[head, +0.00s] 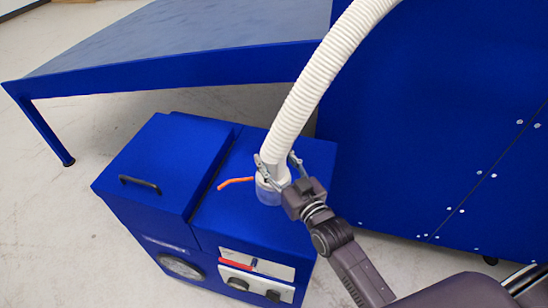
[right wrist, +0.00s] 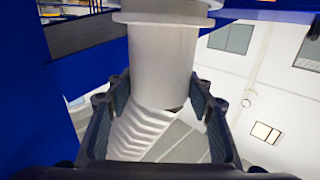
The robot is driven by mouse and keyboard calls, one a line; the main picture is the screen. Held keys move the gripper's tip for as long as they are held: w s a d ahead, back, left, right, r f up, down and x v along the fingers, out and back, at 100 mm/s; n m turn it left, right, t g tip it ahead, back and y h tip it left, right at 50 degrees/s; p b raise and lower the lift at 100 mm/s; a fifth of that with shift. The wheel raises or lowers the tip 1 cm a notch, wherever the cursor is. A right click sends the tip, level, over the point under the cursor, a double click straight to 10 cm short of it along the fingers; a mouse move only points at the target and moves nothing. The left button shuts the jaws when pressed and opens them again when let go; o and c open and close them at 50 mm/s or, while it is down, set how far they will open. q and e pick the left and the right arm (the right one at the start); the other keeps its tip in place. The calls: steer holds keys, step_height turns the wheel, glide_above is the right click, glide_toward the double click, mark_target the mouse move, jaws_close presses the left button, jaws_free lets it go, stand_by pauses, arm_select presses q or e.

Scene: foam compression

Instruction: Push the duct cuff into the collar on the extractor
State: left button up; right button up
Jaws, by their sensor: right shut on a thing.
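The white corrugated duct (head: 318,75) comes down from the top of the head view to the blue extractor (head: 250,225). Its smooth white cuff (right wrist: 162,65) shows large in the right wrist view, with the ribbed hose below it there. My right gripper (head: 276,166) is shut on the cuff, one finger on each side. The pale translucent collar (head: 268,195) stands on the extractor's top, and the cuff's lower end is at its mouth. How deep the cuff sits in it I cannot tell. My left gripper is not in view.
An orange lever (head: 235,182) sticks out left of the collar. The extractor has a black handle (head: 140,184) on its lid and a gauge and knobs in front. A large blue panel (head: 450,120) stands at right and a sloped blue-framed table (head: 180,45) behind.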

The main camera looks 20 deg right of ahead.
steer(key=shift+f, duration=0.45)
stand_by(0.5)
steer(key=o, duration=1.4)
steer(key=shift+r, duration=0.1)
steer(key=shift+c, duration=0.2)
steer(key=s+d, duration=0.2)
steer(key=s, duration=1)
steer(key=shift+d, duration=0.15)
